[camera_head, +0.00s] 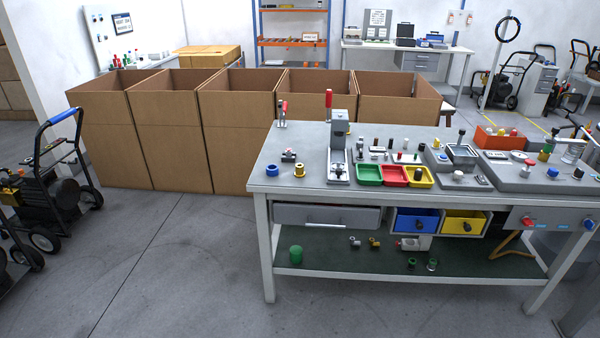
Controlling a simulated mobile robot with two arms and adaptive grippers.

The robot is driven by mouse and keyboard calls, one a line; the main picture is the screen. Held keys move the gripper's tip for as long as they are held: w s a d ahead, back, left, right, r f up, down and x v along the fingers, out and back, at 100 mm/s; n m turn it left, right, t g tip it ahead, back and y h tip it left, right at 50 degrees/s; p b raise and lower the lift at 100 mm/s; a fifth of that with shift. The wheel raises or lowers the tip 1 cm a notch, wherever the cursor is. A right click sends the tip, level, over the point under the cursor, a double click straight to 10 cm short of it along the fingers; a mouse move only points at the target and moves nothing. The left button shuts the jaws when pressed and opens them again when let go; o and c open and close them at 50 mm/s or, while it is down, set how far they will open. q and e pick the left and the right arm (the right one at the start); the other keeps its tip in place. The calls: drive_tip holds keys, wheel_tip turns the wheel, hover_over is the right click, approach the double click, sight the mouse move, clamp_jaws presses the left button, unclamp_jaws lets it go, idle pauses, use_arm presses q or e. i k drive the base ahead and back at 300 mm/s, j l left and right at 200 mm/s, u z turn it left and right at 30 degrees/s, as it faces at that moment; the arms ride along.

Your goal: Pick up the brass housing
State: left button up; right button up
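A small brass-yellow round part (299,170) stands on the left part of the workbench top (312,143), right of a blue ring (272,170). Another brass-coloured fitting (374,242) lies on the bench's lower shelf, beside a grey fitting (354,242). Both are small in the picture, and I cannot tell for certain which one is the brass housing. Neither of my grippers is in view.
Green (369,174), red (394,176) and yellow (419,177) trays stand on the bench, right of a grey press (339,150). Several open cardboard boxes (167,130) stand behind and left. A wheeled machine (60,190) stands at far left. The floor (170,270) left of the bench is clear.

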sight(299, 172)
drive_tip(key=i+j+z, duration=0.7)
drive_tip(key=i, duration=0.15)
